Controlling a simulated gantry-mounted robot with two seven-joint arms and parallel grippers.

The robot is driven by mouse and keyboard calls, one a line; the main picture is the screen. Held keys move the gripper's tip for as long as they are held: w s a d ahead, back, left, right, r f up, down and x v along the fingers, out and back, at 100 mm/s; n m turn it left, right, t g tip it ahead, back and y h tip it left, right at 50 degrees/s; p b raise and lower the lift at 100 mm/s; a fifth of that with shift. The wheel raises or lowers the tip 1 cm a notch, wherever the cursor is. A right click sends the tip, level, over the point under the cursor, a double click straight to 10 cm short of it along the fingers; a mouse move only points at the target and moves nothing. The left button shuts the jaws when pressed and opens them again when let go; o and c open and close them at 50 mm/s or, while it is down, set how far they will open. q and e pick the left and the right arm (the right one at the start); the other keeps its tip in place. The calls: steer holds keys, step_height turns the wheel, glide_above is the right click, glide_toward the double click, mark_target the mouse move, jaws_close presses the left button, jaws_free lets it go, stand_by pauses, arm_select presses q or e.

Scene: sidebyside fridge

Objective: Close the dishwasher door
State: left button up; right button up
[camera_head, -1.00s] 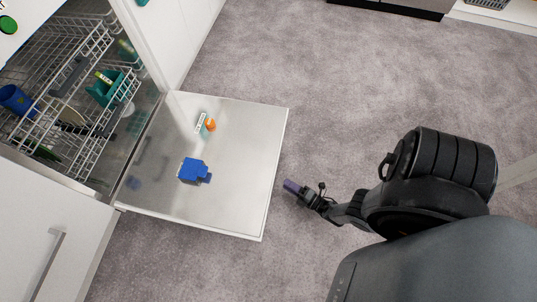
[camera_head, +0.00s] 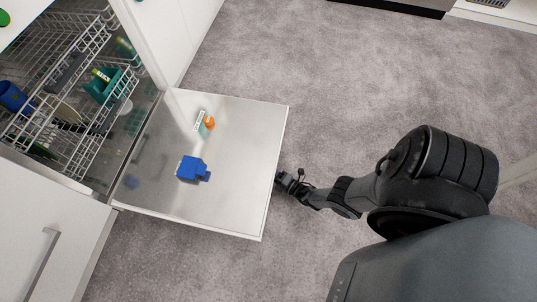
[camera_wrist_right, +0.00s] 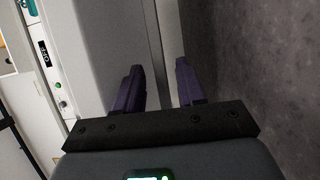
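The dishwasher door (camera_head: 235,135) is lowered open, its pale inner face up, sloping out from the dishwasher in the head view. A blue block-shaped item (camera_head: 190,168) and a small orange and white item (camera_head: 207,124) are on it. My right gripper (camera_head: 280,179) is at the door's outer edge, its fingertips mostly hidden there. My left gripper is not in view.
The dishwasher's wire rack (camera_head: 75,130) holds a blue cup (camera_head: 14,97) and a teal item (camera_head: 103,88). A white cabinet with a bar handle (camera_head: 42,262) stands at lower left. Grey carpet (camera_head: 330,80) is open beyond the door.

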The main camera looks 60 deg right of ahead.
steer(key=shift+w, duration=0.1)
steer(key=shift+c, duration=0.4)
jaws_close()
